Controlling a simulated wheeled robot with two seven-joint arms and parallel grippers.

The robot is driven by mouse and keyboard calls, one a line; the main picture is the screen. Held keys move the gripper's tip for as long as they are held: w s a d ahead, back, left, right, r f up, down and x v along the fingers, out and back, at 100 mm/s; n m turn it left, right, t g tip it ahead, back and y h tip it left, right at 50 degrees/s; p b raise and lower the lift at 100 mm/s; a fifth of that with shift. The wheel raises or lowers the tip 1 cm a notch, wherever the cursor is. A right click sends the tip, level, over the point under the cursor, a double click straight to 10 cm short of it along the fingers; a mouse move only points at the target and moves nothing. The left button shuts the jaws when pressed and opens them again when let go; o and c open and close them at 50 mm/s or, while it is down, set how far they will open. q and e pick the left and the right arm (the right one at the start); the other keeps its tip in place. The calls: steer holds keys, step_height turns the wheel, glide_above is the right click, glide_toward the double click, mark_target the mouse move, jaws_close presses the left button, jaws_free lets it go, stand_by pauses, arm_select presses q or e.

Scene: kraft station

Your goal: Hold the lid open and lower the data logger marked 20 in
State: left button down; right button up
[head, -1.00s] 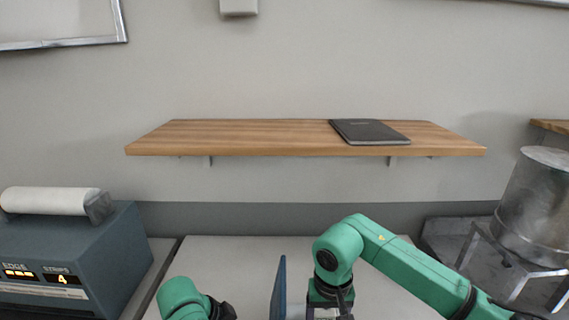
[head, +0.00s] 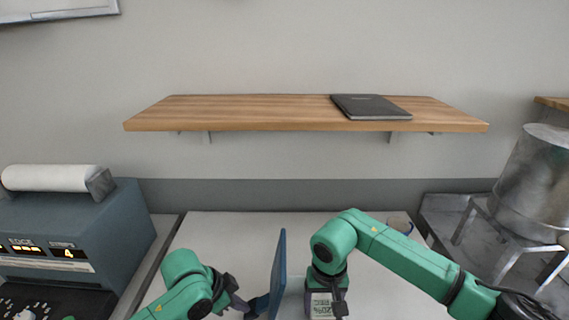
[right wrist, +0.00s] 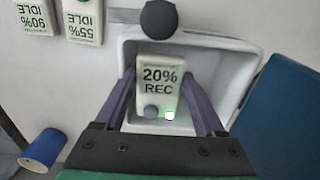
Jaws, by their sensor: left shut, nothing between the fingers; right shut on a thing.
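The data logger (right wrist: 160,78) is a pale block reading "20% REC" with a small green light. My right gripper (right wrist: 160,90) is shut on it, one purple finger at each side. The logger also shows in the head view (head: 321,304). In the right wrist view it lies within the outline of the open white box (right wrist: 240,70); how deep it is I cannot tell. The blue lid (head: 279,268) stands steeply upright at the box's left side in the head view. My left gripper (head: 247,304) is shut and empty at the lid's left face, apparently touching it.
Two other loggers, "55% IDLE" (right wrist: 82,18) and "90% IDLE" (right wrist: 34,18), lie beside the box. A blue cup (right wrist: 44,148) stands on the table. A blue-grey machine (head: 75,232) is at left, a metal drum (head: 540,175) at right. The table behind the box is clear.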

arm_select(q)
steer(key=shift+s+d+f, duration=0.1)
arm_select(e)
steer(key=shift+f, duration=0.85)
steer(key=o, duration=1.4)
steer(key=shift+f, duration=0.15)
steer(key=shift+a, duration=0.1)
arm_select(q)
steer(key=shift+a, duration=0.2)
steer(key=shift+d, duration=0.2)
arm_select(e)
step_height(320, 180, up, 12)
steer(key=shift+r, duration=0.1)
steer(key=d+r, duration=0.1)
steer(key=d, duration=0.3)
steer(key=d+r, duration=0.2)
steer(key=d, duration=0.2)
steer(key=d+r, duration=0.2)
steer(key=d, duration=0.2)
steer(key=shift+d, duration=0.35)
